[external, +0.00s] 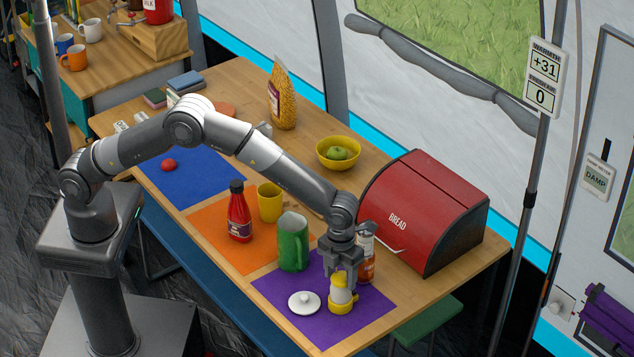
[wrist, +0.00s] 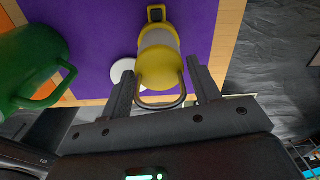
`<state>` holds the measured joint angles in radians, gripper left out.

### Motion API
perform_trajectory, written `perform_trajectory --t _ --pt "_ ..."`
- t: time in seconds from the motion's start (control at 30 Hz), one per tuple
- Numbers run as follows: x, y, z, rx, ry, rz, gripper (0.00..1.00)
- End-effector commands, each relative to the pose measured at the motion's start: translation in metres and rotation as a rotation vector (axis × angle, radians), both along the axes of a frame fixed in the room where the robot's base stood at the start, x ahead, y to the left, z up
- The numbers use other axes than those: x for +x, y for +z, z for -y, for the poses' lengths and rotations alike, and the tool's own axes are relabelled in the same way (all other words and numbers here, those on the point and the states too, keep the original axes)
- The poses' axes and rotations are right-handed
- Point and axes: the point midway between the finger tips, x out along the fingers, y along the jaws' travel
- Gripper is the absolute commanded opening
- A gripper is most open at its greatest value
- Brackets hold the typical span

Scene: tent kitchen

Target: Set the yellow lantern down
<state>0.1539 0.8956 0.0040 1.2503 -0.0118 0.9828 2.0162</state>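The yellow lantern (external: 341,294) has a pale middle and a dark loop handle. It is upright at the purple mat (external: 288,330); I cannot tell whether its base touches the mat. My gripper (external: 343,272) points down over it, with its fingers on either side of the lantern's top. In the wrist view the lantern (wrist: 159,58) is between the fingers of my gripper (wrist: 161,72), with the handle loop toward the palm.
A white lid (external: 304,302) lies left of the lantern. The red bread box (external: 425,212) is behind right. The mat's front part is clear.

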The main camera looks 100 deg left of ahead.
Motion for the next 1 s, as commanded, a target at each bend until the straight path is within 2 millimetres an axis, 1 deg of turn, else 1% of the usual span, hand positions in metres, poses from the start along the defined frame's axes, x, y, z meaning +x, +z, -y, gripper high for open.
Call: perform_trajectory --t 0.03,0.13,0.37,0.47,0.57,0.9,1.0 --pt "0.0 0.0 0.0 0.0 0.0 0.0 0.61" --pt "0.0 0.0 0.0 0.0 0.0 0.0 0.69" --pt "0.0 0.001 0.0 0.0 0.0 0.0 0.7" --pt "0.0 0.006 0.0 -0.001 0.0 0.001 0.7" --pt "0.001 0.018 0.0 -0.001 0.001 0.003 0.7" --pt "0.0 0.091 -0.001 -0.002 0.0 0.005 0.7" --pt "-0.001 0.106 -0.001 0.0 0.0 0.002 0.7"
